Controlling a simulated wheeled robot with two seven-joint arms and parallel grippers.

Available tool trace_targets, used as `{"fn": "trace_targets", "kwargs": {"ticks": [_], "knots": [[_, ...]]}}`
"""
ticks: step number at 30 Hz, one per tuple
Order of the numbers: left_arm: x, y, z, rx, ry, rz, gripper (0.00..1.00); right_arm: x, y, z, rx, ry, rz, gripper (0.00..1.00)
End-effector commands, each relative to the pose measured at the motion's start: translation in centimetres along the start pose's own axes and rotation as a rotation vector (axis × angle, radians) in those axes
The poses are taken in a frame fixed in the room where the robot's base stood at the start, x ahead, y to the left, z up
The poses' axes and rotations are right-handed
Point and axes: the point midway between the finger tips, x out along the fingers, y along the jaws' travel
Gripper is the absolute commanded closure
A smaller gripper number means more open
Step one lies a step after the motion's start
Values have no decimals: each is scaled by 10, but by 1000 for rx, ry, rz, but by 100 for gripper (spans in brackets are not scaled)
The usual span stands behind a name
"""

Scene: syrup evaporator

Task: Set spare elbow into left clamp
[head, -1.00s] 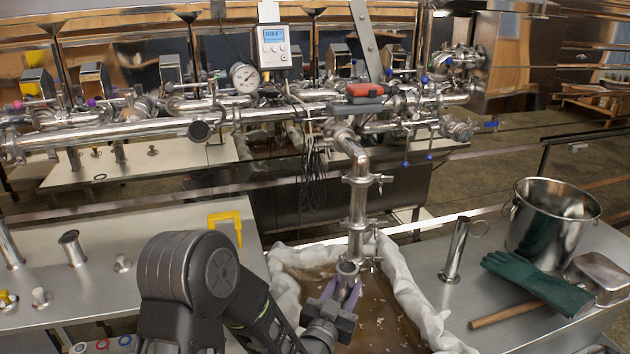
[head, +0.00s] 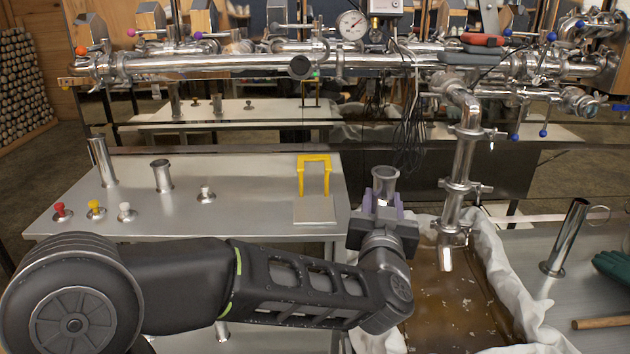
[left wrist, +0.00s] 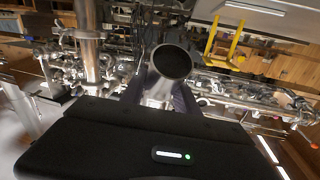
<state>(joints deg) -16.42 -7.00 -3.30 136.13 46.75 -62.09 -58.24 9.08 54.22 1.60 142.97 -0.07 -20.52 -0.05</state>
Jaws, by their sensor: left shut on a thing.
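My left gripper (head: 383,212) is shut on a short steel tube piece (head: 385,180), which I take to be the spare elbow. It holds it upright, with its flared open mouth up, above the gap between the left table and the lined tank. In the left wrist view the elbow's dark round mouth (left wrist: 172,62) faces the camera between the fingers. A steel drop pipe (head: 465,165) with ring clamps (head: 462,186) hangs to the right, apart from the elbow. Its lower end (head: 447,255) points down over the tank. I cannot tell which clamp is the left one. My right gripper is not seen.
The left steel table (head: 255,215) carries a yellow bracket (head: 314,170), steel tubes (head: 162,176) and coloured knobs. The tank (head: 465,300) holds brown liquid inside a white cloth liner. The right table carries a tube (head: 567,235), a green glove (head: 613,266) and a wooden handle.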

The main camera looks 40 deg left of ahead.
Motion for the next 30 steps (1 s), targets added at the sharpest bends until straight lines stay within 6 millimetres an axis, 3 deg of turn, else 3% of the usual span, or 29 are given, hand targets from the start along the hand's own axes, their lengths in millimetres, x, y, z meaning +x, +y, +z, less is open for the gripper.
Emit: {"fn": "trace_targets", "kwargs": {"ticks": [1, 3, 6, 9, 23, 30], "knots": [[-5, -18, 14, -1, -5, -67, 100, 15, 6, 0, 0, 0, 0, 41], [-11, -42, 23, 4, -17, -160, 100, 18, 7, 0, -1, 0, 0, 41], [-17, -67, 37, 7, -29, -258, 100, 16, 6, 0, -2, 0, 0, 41], [-21, -78, 52, 9, -34, -312, 100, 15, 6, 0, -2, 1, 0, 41], [-24, -85, 60, 4, -34, -347, 100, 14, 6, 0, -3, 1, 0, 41], [-10, -90, 53, 10, -36, -352, 100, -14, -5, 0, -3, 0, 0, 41]]}}
